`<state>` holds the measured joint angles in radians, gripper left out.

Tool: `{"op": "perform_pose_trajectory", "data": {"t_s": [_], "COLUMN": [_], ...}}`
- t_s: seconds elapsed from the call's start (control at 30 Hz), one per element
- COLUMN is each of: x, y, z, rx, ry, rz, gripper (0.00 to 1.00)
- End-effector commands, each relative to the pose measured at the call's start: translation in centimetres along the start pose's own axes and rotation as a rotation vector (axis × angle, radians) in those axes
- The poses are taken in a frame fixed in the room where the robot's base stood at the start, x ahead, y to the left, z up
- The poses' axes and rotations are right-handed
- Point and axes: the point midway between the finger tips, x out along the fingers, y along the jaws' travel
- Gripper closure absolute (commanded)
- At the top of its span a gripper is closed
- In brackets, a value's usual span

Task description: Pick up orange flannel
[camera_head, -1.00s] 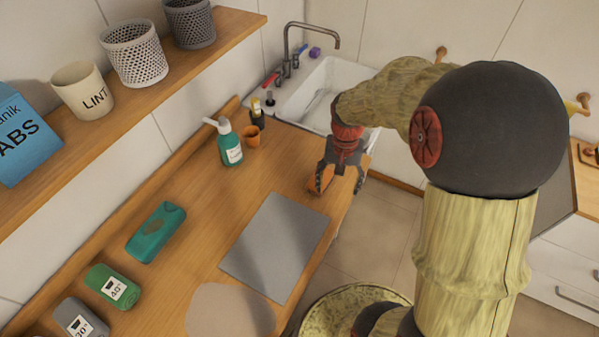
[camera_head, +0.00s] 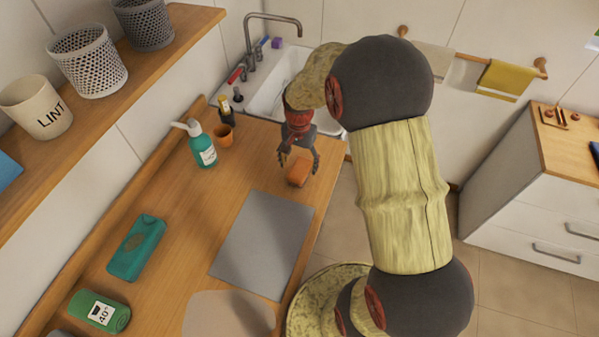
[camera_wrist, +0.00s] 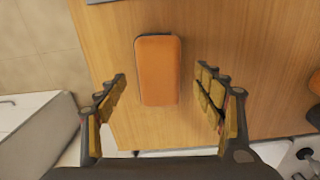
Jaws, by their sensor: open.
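The orange flannel (camera_head: 298,172) is a small, rounded orange block lying flat on the wooden worktop near its edge, by the sink. In the wrist view the flannel (camera_wrist: 157,70) lies upper centre, its long side running up the picture, with a dark edge along its top. My gripper (camera_head: 299,163) is open and points down over the flannel. In the wrist view the fingers of my gripper (camera_wrist: 160,75) stand to the left and right of it, with gaps on both sides. Nothing is held.
A grey mat (camera_head: 262,245) lies close to the flannel on the worktop (camera_head: 185,235). An orange cup (camera_head: 223,136) and a green pump bottle (camera_head: 202,146) stand to the left. The sink (camera_head: 275,95) is behind. A yellow cloth (camera_head: 505,78) hangs on a wall rail.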

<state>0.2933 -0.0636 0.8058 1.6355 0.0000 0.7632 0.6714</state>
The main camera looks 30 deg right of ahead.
Motion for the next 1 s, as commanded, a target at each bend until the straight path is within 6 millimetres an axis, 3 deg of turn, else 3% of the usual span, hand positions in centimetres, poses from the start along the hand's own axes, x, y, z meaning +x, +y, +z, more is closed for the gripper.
{"op": "perform_pose_trajectory", "data": {"t_s": [0.2,0.47,1.0], "x": [3.3,3.5,3.5], "y": [0.1,0.1,0.1], "z": [-0.2,-0.3,-0.2], "rx": [0.0,-0.001,-0.001], "ry": [-0.002,0.0,-0.001], "rz": [0.002,0.0,0.0], "gripper": [0.32,0.32,0.62]}}
